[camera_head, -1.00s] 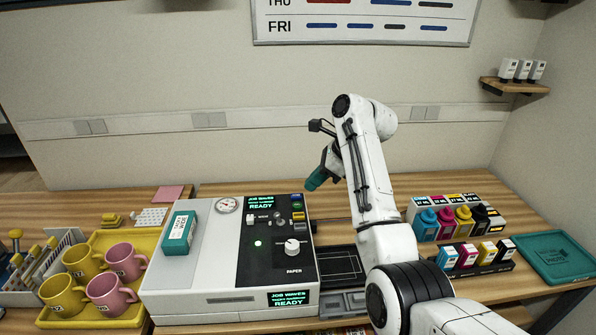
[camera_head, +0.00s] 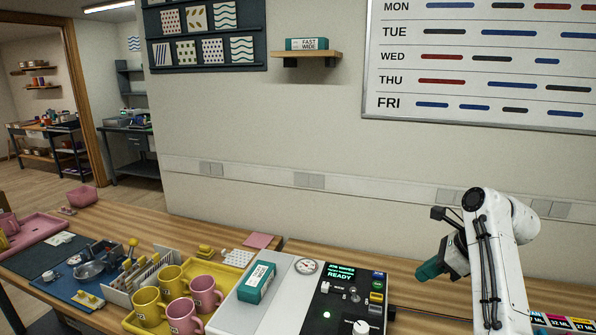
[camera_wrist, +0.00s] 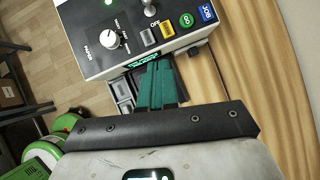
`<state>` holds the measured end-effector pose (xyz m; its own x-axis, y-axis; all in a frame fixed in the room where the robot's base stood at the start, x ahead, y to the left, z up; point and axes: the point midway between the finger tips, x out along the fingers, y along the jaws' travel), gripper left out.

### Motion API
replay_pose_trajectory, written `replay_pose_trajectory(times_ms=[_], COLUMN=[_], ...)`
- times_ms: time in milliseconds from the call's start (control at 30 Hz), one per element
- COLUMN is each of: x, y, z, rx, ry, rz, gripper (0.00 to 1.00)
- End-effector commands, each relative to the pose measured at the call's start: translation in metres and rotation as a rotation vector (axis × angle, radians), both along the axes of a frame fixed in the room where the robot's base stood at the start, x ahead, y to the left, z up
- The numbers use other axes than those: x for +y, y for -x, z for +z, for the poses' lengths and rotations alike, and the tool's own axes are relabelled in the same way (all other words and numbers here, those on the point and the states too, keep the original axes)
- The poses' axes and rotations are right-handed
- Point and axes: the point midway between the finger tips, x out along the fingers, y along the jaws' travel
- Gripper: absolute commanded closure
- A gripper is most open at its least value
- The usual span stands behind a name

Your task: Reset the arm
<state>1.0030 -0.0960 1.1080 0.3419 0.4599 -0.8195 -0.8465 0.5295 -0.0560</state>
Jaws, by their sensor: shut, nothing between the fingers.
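My gripper (camera_head: 428,270) shows at the end of my white arm in the head view, raised to the right of the press machine (camera_head: 306,306). In the wrist view its teal fingers (camera_wrist: 160,84) are together with nothing between them. Beyond them is the machine's panel (camera_wrist: 130,38) with a white knob and orange, green and blue buttons. The fingers look apart from the machine, though their exact height is hard to tell.
A teal and white box (camera_head: 257,282) lies on the machine. Left of it, a yellow tray (camera_head: 136,325) holds yellow and pink mugs. Ink cartridges (camera_head: 560,322) stand at the lower right. A shelf (camera_head: 306,54) and a schedule board (camera_head: 480,62) hang on the wall.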

Motion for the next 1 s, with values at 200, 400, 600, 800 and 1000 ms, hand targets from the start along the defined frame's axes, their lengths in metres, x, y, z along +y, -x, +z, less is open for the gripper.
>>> replay_pose_trajectory(times_ms=[200, 400, 600, 800, 1000], x=[0.001, 0.001, 0.003, 0.006, 0.009], y=[0.009, 0.022, 0.046, 0.089, 0.155], z=[-0.018, -0.041, -0.075, -0.127, -0.180], rx=[-0.015, -0.035, -0.066, -0.110, -0.160], ry=[0.035, 0.083, 0.160, 0.279, 0.425], rz=[0.044, 0.105, 0.210, 0.392, 0.648], gripper=[1.00, 1.00, 1.00, 1.00, 1.00])
